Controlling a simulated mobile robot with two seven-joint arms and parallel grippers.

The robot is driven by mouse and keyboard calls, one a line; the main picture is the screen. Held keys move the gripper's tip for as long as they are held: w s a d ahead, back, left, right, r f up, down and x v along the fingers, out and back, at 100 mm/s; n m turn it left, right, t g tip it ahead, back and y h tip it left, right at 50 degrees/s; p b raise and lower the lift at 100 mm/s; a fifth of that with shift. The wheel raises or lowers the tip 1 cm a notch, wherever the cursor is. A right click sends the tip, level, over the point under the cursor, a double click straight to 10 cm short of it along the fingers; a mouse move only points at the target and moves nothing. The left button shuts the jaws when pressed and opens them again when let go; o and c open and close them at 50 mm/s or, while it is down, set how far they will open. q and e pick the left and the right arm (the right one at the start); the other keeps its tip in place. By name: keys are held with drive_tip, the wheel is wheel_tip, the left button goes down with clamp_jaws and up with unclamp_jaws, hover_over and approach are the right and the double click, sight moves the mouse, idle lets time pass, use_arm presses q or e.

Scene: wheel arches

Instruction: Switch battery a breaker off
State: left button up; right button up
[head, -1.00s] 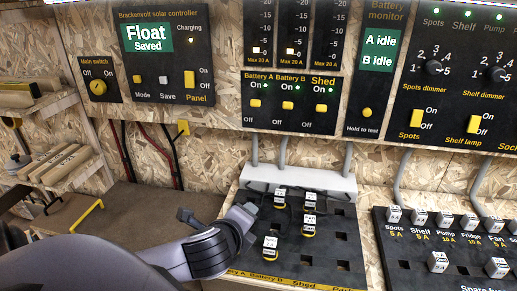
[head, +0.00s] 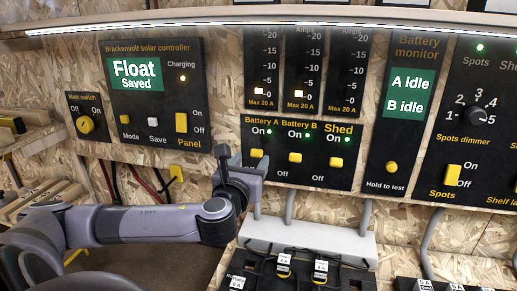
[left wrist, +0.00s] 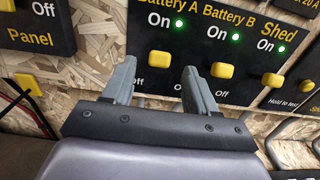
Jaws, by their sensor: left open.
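The battery A breaker (head: 257,153) is a yellow switch at the left of a black panel, with a lit green light above it. In the left wrist view its yellow switch (left wrist: 159,58) shows between my fingers. The battery B breaker (head: 295,157) and the shed breaker (head: 338,163) stand to its right, also with green lights. My left gripper (head: 241,160) is open and empty, just in front of the panel's lower left part. In the left wrist view its fingers (left wrist: 158,67) point up towards battery A; contact cannot be told. My right gripper is not in view.
The solar controller (head: 153,95) is left of the breakers, with its panel switch (head: 181,122) nearby. The battery monitor (head: 405,100) is to the right. Grey conduits and a grey box (head: 308,241) lie below, above a black board with plugs.

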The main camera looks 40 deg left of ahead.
sight(256, 154)
use_arm(q)
drive_tip(key=shift+p+x, duration=0.35)
drive_tip(key=shift+x, duration=2.8)
drive_tip(key=shift+c, duration=0.3)
drive_tip(key=shift+f, duration=0.1)
drive_tip(key=c, duration=0.9)
